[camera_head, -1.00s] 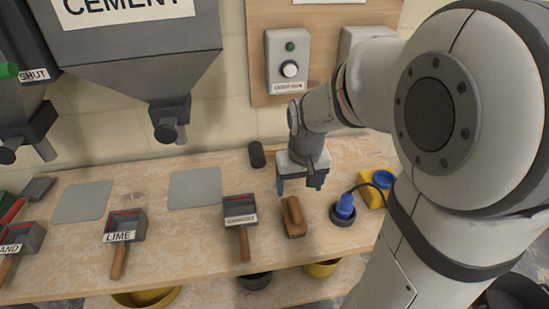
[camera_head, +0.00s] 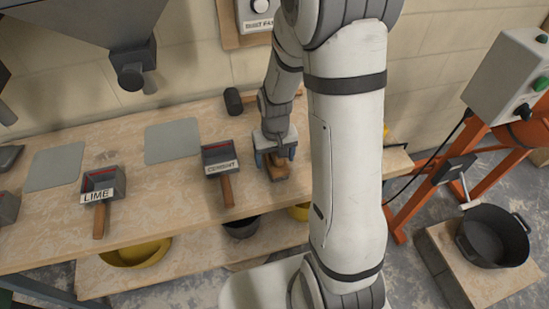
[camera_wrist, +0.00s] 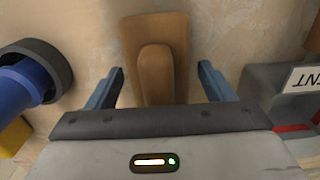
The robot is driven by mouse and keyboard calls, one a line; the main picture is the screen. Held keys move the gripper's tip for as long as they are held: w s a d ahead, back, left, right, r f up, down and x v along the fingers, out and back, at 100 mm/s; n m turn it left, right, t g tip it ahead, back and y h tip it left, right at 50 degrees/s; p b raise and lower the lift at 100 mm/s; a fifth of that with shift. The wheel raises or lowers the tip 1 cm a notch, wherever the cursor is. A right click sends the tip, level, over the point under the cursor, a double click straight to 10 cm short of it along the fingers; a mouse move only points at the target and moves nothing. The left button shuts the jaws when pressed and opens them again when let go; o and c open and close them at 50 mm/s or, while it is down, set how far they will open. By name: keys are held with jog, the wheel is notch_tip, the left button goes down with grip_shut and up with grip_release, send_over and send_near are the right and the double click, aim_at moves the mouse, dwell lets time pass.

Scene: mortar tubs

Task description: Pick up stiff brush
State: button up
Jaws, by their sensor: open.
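The stiff brush (camera_wrist: 156,45), a brown wooden block with a raised rounded grip, lies on the bench. In the head view the brush (camera_head: 278,174) is partly hidden under my gripper (camera_head: 274,157). In the wrist view my gripper (camera_wrist: 160,85) is open, with one blue finger on each side of the brush's near part. Gaps show between the fingers and the brush. The brush's bristles are not visible.
A cement scoop (camera_head: 221,168) lies left of the brush, its edge also close in the wrist view (camera_wrist: 280,88). A blue object in a dark round holder (camera_wrist: 45,75) stands on the other side. A lime scoop (camera_head: 101,190) is farther left.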

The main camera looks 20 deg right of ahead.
jog(key=c, duration=1.1)
jog(key=shift+c, duration=0.2)
notch_tip(320, 180, up, 10)
jog(key=o, duration=0.5)
jog(key=shift+c, duration=1.4)
jog(key=shift+f, duration=0.15)
